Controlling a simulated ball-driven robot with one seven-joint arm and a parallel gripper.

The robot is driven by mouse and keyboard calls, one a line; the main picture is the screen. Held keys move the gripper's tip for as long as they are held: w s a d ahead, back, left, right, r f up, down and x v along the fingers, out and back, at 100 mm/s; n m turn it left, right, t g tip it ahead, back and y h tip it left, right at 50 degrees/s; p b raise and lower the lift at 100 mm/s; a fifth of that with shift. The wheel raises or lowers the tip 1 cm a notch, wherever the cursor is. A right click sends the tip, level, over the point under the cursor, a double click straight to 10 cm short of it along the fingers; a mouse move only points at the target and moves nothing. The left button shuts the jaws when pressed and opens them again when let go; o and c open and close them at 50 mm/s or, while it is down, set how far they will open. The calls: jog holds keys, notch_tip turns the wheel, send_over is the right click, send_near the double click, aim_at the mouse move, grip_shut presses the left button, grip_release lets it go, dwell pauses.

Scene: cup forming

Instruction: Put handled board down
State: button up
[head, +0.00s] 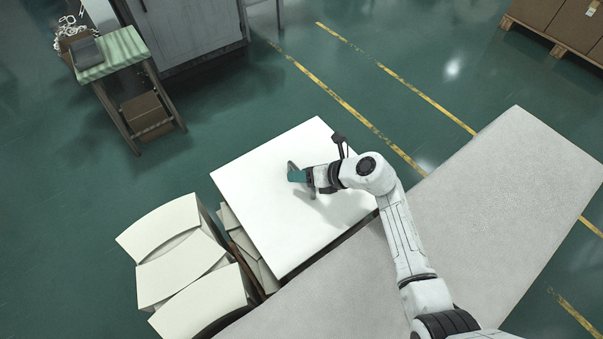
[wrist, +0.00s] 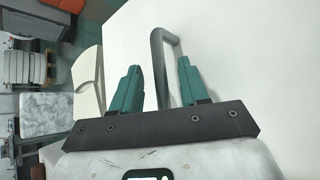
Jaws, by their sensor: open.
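The handled board is a large white square panel (head: 262,178) with a grey bar handle on its upper face. It lies flat in the middle of the head view, and it fills the right of the wrist view (wrist: 245,50). My gripper (head: 298,177) is over the board at the handle. In the wrist view, the handle (wrist: 158,45) stands between the two teal fingers, with a gap on each side. The fingers are open and do not appear to grip it. In the head view, my wrist hides part of the handle. What bears the board is mostly hidden.
Stacks of curved white sheets (head: 180,262) stand at the board's lower left. A long grey surface (head: 500,190) runs along its right. A small striped-top table (head: 110,52) and grey cabinet (head: 195,30) are at upper left. Green floor beyond the board is clear.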

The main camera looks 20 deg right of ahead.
jog(key=p+v, duration=0.2)
jog(key=v, duration=0.9)
jog(key=shift+s+r+p, duration=0.1)
jog(key=shift+r+p, duration=0.1)
jog(key=shift+p, duration=0.1)
dwell(0.4)
